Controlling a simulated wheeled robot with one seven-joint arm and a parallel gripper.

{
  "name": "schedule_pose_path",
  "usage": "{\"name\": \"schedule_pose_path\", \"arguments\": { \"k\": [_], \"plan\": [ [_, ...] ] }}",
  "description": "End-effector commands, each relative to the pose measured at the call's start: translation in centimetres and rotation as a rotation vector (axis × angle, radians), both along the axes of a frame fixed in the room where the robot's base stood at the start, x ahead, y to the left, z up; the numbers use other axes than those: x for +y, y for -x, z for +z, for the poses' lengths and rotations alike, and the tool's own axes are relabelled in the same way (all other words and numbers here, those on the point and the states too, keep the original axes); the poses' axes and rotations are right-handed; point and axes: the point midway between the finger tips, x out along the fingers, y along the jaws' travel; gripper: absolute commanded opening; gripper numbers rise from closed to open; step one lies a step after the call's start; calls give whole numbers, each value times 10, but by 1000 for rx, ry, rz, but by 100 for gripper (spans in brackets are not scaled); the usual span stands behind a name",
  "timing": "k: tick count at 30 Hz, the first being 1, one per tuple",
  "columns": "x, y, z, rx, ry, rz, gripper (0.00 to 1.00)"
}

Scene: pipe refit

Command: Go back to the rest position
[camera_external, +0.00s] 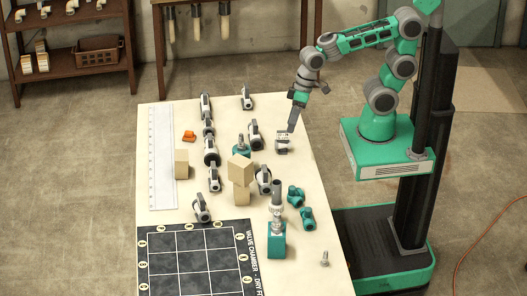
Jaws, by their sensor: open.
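My gripper (291,127) is at the end of my arm, over the right part of the pale table (170,225), pointing down. It is open. A small grey and white block-like part (282,144) sits at the fingertips or just below them. I cannot tell whether the fingers touch it. My arm is bent over from its green base at the right.
Several grey and white fittings (210,152) stand in a row on the table. Wooden blocks (239,170), a valve on a green stand (277,240), green fittings (307,218) and a black grid mat (250,285) are nearby. A shelf (100,78) stands back left.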

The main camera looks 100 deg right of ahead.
Motion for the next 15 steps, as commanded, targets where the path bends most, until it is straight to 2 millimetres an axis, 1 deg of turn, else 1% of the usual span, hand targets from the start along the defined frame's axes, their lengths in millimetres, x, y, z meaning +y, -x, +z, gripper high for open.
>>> {"name": "schedule_pose_path", "arguments": {
  "k": [1,3,5,8,15],
  "plan": [
    [-17,18,1,-15,77,62,50],
    [-37,38,-1,-14,165,139,50],
    [-47,48,-2,-7,209,181,50],
    [-53,55,-4,-3,234,209,50],
    [-53,54,-4,-2,233,208,50]
  ]
}}
